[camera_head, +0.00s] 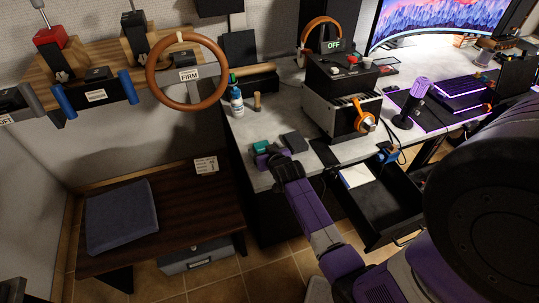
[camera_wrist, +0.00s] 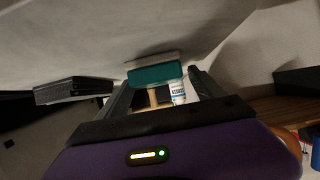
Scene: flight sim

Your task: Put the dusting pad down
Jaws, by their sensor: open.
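The dusting pad (camera_head: 261,146) is a small teal block with a grey layer, lying on the grey desk top near its front left edge. In the wrist view the teal pad (camera_wrist: 153,75) shows at the tips of my gripper, its grey side against the pale desk surface. My gripper (camera_head: 270,157) is low at the desk edge, right by the pad. In the wrist view its two dark fingers (camera_wrist: 160,90) stand apart on either side of the pad. I cannot tell whether either finger touches it.
A dark slab (camera_head: 294,142) lies right of the pad. A spray bottle (camera_head: 236,100) and a wooden-handled tool (camera_head: 257,102) stand behind it. An open drawer (camera_head: 380,207) juts out at the front.

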